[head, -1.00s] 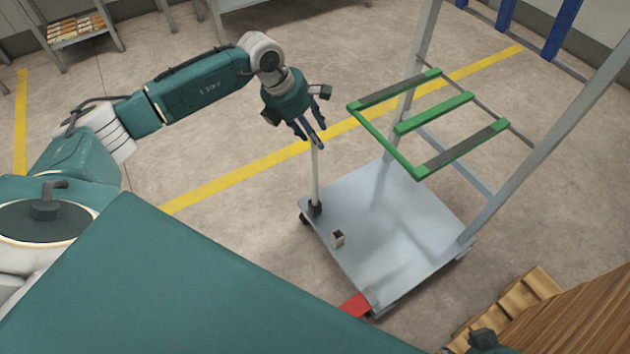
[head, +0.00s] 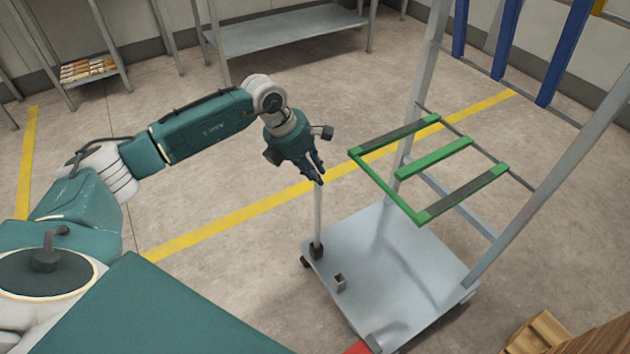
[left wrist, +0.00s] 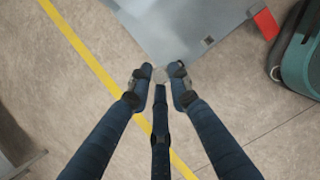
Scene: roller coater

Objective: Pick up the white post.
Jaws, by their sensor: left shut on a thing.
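In the left wrist view the fingertips (left wrist: 160,78) close around the post's pale top end (left wrist: 160,75). The rest of the post is hidden below that end in this view. My right gripper is not clearly visible.
An empty square socket (head: 340,282) sits on the platform. A green frame (head: 420,165) is fixed to the cart's grey uprights (head: 540,190), right of my left gripper. A metal table (head: 285,30) stands behind. The floor left of the cart is clear.

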